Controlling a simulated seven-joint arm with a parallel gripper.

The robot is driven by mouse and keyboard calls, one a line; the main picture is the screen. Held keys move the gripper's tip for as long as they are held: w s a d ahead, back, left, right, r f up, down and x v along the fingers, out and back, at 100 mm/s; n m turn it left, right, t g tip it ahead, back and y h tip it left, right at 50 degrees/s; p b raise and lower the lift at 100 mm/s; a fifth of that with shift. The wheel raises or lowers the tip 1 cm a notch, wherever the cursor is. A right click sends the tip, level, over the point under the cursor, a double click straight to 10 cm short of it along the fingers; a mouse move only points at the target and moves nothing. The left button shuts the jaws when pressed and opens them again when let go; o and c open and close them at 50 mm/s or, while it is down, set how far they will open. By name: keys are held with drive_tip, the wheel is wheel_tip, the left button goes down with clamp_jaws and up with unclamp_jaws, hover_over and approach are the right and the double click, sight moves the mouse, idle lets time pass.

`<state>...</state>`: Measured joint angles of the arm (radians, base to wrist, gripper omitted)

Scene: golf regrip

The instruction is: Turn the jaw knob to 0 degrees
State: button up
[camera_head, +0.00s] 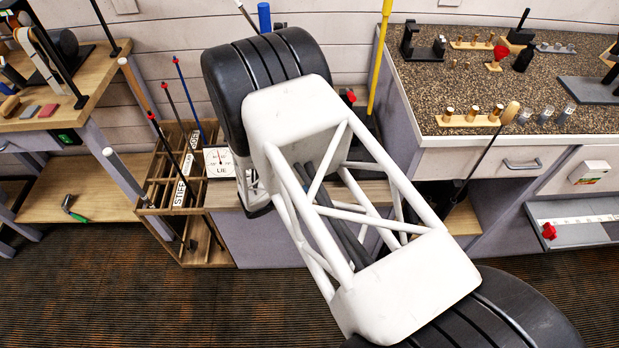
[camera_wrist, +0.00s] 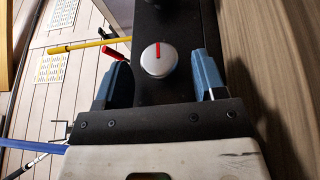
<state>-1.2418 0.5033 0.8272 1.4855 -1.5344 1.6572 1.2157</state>
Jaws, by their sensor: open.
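The knob (camera_wrist: 152,68) is a round silver-grey disc on a black upright body (camera_wrist: 177,22) in the wrist view. A short red line on its face points to the top of that picture. My gripper (camera_wrist: 160,82) is open, with one blue-grey finger to the left of the knob and one to the right. Gaps show on both sides, and neither finger touches the knob. In the head view my own arm hides the knob and most of my gripper.
A red handle (camera_wrist: 113,53) sticks out close to the left finger. A yellow shaft (camera_wrist: 75,47) lies beyond it; it stands upright in the head view (camera_head: 379,55). A LIE dial card (camera_head: 219,162) and a wooden club rack (camera_head: 165,208) stand left of my arm.

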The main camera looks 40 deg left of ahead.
drive_tip(key=shift+v, duration=3.3)
